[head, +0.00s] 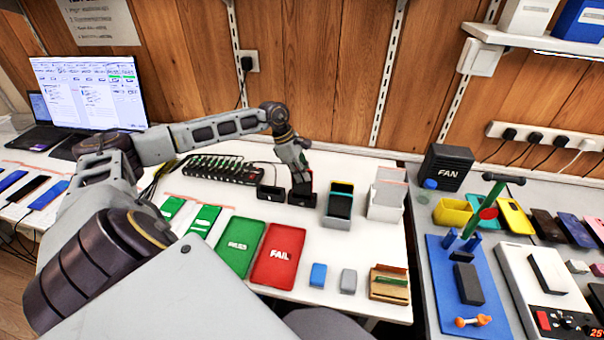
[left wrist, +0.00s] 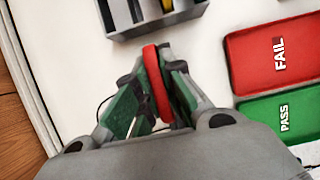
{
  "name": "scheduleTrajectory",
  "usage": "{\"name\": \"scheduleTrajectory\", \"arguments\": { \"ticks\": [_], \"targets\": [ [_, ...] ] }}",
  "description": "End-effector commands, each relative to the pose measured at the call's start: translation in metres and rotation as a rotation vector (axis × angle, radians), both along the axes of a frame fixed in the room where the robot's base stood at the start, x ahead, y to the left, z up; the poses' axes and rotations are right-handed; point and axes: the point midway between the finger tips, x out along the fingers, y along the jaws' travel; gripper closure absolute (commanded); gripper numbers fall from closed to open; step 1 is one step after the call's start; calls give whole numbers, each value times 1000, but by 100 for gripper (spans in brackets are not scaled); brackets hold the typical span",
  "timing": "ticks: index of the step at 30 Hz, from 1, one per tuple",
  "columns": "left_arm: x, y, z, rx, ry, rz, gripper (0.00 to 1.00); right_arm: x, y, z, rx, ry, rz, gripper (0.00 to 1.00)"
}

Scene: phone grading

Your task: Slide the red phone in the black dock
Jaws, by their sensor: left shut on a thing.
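My left gripper (head: 300,180) is at the back middle of the white table, pointing down over a black dock (head: 300,198). In the left wrist view the gripper (left wrist: 155,72) is shut on the red phone (left wrist: 160,85), which stands on edge between its green pads. In the head view the gripper hides most of the phone. I cannot tell whether the phone's lower edge is inside the dock or just above it. A second black dock (head: 270,193) stands just left of it. My right gripper is not in view.
A grey slotted box (head: 337,222) stands close right of the dock. A black power strip (head: 222,170) with plugs lies to the left. The green PASS tray (head: 232,262) and red FAIL tray (head: 270,274) lie in front. The wooden wall rises behind.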

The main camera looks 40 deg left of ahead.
Motion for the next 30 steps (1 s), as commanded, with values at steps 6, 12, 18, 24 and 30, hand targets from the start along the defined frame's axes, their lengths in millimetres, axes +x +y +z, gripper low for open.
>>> {"name": "scheduleTrajectory", "arguments": {
  "ticks": [6, 12, 18, 24, 30],
  "targets": [
    [0, 0, 0, 0, -1, 0, 88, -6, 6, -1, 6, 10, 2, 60],
    [0, 0, 0, 0, -1, 0, 65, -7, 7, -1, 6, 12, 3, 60],
    [0, 0, 0, 0, 0, 0, 65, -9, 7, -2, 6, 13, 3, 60],
    [0, 0, 0, 0, 0, 0, 65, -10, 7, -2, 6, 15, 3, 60],
    [0, 0, 0, 0, 0, 0, 65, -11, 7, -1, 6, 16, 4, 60]
  ]
}}
